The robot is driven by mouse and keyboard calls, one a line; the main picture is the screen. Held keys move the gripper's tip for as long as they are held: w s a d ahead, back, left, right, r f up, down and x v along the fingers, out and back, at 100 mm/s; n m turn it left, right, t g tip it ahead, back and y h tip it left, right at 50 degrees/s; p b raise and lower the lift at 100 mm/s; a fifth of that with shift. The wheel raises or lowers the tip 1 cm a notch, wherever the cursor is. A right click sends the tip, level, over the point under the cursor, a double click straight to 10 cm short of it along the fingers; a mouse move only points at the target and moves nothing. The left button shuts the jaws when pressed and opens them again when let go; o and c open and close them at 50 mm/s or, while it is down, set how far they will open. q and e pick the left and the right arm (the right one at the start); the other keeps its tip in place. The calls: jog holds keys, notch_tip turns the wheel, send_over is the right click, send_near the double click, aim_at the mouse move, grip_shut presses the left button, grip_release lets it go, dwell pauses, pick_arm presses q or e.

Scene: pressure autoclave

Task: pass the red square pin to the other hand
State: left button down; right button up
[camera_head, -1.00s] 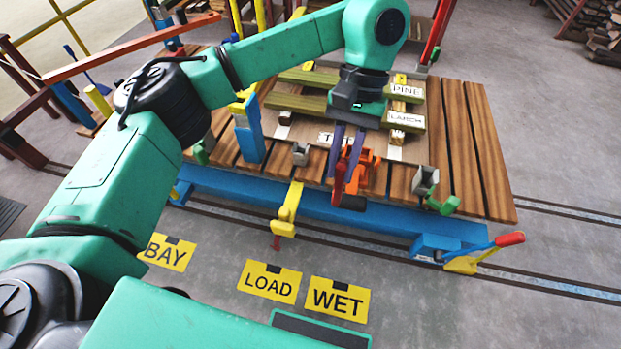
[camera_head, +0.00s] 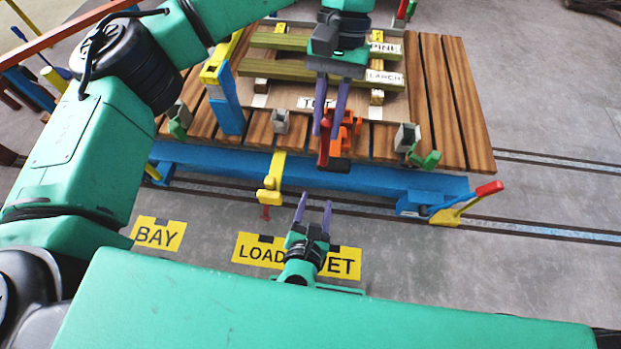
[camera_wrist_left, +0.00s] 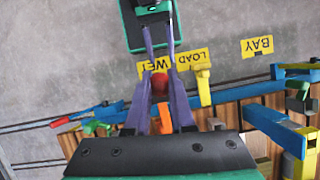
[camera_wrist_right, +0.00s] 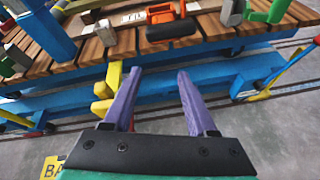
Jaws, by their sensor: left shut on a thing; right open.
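The red square pin (camera_head: 323,145) hangs upright between the purple fingertips of my left gripper (camera_head: 328,122), which is shut on it, in front of the deck in the head view. In the left wrist view the pin (camera_wrist_left: 160,84) shows as a red end between the fingers. My right gripper (camera_head: 314,208) is open and empty, lower and nearer, over the floor signs, its fingers pointing up the picture. The right wrist view shows its spread fingers (camera_wrist_right: 158,88) with nothing between. The two grippers are apart. The pin's upper part is hidden by the fingers.
The wooden deck (camera_head: 455,100) on a blue beam (camera_head: 250,171) lies beyond. An orange clamp (camera_head: 347,128) with a black handle is close behind the pin. A yellow bracket (camera_head: 272,178) juts from the beam's front. A red-handled lever (camera_head: 470,200) is at right.

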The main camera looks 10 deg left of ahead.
aim_at(328, 128)
notch_tip(328, 128, up, 17)
jog(key=s+n+t+h, duration=0.1)
jog(key=s+n+t, duration=0.15)
jog(key=t, duration=0.25)
jog(key=shift+m, duration=0.25)
jog(key=w, duration=1.1)
jog(key=shift+w+d, duration=0.3)
grip_shut()
pick_arm(q)
jog(key=c, duration=0.7)
grip_release()
pick_arm(e)
jog(key=shift+r, duration=0.1)
